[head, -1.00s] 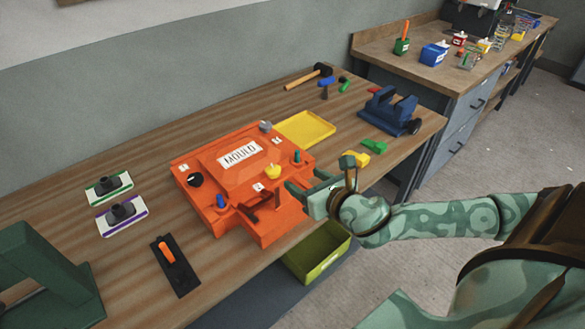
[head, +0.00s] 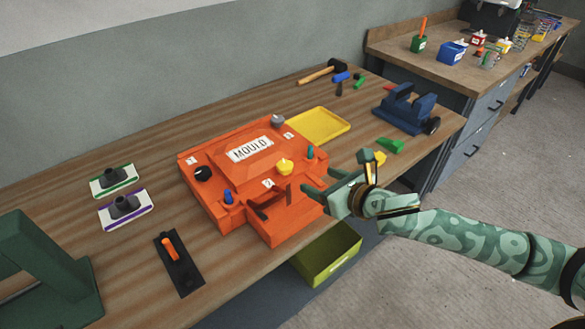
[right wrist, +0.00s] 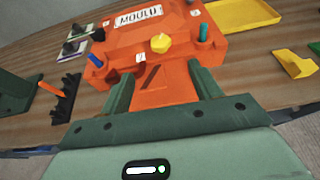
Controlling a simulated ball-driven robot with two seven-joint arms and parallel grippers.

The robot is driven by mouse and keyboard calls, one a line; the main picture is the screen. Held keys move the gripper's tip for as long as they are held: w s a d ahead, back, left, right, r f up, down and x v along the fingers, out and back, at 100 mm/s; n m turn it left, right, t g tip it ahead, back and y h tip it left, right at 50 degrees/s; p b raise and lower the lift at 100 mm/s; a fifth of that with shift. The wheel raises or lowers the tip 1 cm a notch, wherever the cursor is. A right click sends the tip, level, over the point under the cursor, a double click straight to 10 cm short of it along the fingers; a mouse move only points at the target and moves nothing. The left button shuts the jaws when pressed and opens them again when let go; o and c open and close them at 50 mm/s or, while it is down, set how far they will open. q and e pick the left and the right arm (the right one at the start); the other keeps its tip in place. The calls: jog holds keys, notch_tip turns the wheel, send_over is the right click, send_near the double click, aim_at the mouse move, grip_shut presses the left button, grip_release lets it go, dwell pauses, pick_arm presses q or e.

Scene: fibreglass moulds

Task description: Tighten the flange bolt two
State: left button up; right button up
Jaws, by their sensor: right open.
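The orange mould (head: 240,205) sits on the bench, with its MOULD plate facing up. It carries several coloured flange bolts or knobs: yellow (head: 285,168), grey (head: 277,121), black (head: 203,173), blue (head: 228,197) and teal (head: 310,153). Small white number labels lie beside some; I cannot read which is two. My right gripper (head: 318,181) is open and empty at the mould's front-right side. In the right wrist view its fingers (right wrist: 160,78) straddle the mould's front block, with the yellow knob (right wrist: 161,44) beyond. My left gripper is out of view.
A yellow tray (head: 320,125), blue vise (head: 405,108) and hammer (head: 325,72) stand behind. Two flat trowel-like tools (head: 124,207) and a black holder with an orange handle (head: 179,262) lie left. An olive bin (head: 328,255) is below the bench's front edge.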

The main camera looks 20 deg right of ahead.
aim_at(288, 167)
jog(key=b+x, duration=0.3)
jog(key=x, duration=0.9)
jog(key=shift+f, duration=0.15)
jog(key=shift+w+a+f+b, duration=0.2)
jog(key=shift+w+b, duration=0.1)
jog(key=shift+w, duration=0.3)
jog(key=c, duration=1)
jog(key=p, duration=0.1)
jog(key=m+h+p, duration=0.1)
jog(key=p, duration=0.1)
jog(key=shift+s+a+r+h, duration=0.1)
jog(key=shift+a+r+h, duration=0.05)
jog(key=shift+r+h, duration=0.2)
jog(key=shift+f+m, duration=0.15)
jog(key=shift+m, duration=0.15)
jog(key=shift+f, duration=0.2)
